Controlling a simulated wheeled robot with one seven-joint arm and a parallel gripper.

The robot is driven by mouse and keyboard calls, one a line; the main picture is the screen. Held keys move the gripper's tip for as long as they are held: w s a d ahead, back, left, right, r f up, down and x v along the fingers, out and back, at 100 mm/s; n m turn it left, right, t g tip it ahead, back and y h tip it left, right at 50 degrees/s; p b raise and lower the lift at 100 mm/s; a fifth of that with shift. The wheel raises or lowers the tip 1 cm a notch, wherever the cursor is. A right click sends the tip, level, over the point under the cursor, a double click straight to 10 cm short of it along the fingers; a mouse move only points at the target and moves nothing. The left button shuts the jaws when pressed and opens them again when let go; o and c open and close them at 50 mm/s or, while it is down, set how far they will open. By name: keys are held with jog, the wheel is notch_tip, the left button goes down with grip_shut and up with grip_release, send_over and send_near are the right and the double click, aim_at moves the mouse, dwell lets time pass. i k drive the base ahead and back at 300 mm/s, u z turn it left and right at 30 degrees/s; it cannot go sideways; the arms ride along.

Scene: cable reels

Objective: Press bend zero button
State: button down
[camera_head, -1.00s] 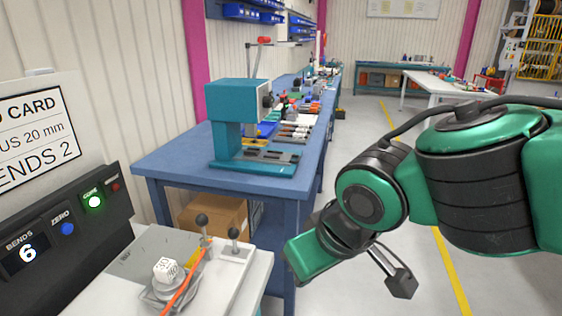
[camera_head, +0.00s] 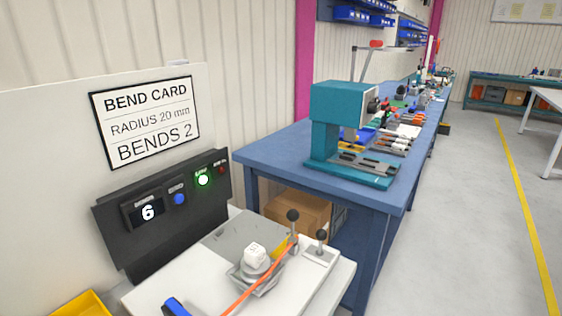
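The black control panel (camera_head: 166,208) stands at the left, below a white bend card (camera_head: 148,120) reading "RADIUS 20 mm" and "BENDS 2". Its counter display (camera_head: 148,213) shows 6. The blue zero button (camera_head: 179,199) sits just right of the display. My gripper and arm are out of view.
A white bench top (camera_head: 190,283) lies before the panel, with two black-knobbed levers (camera_head: 293,216) at its back right. A yellow bin (camera_head: 82,305) is at the lower left. A blue workbench (camera_head: 270,151) carries a teal press (camera_head: 338,115). Open floor (camera_head: 470,230) is at the right.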

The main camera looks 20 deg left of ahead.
aim_at(178, 198)
jog(key=u, duration=1.65)
